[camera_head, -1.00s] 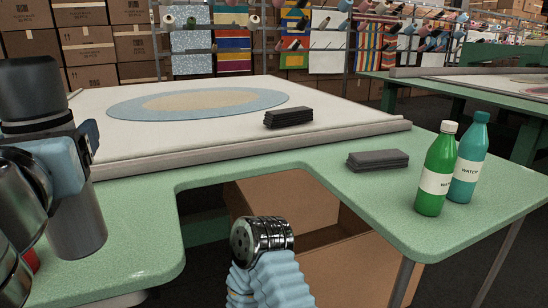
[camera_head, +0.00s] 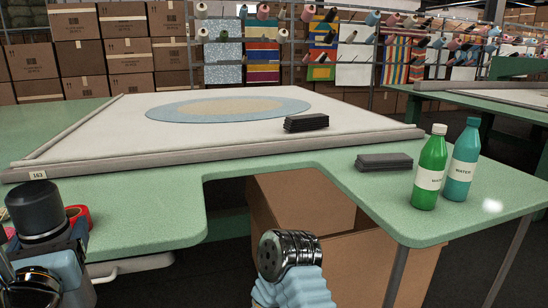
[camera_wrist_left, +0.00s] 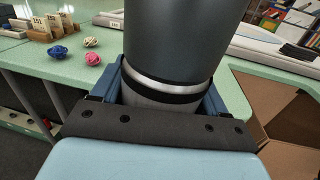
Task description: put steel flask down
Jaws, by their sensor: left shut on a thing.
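The steel flask (camera_head: 34,212) shows its dark lid at the lower left of the head view. In the left wrist view it is a large dark grey cylinder (camera_wrist_left: 178,38) with a silver band. My left gripper (camera_head: 72,238) is shut on it; its blue fingers (camera_wrist_left: 168,92) lie on either side of the body in the wrist view. The flask's lower part is hidden, so I cannot tell whether it touches the green table (camera_head: 145,205). My right gripper does not show.
Red tape (camera_head: 76,216) lies beside the flask. Green (camera_head: 430,175) and teal (camera_head: 461,165) water bottles stand at the right, near dark stacked pieces (camera_head: 384,162). Wooden holders (camera_wrist_left: 48,25) and yarn balls (camera_wrist_left: 92,50) show in the wrist view. A carton (camera_head: 355,265) stands below the table.

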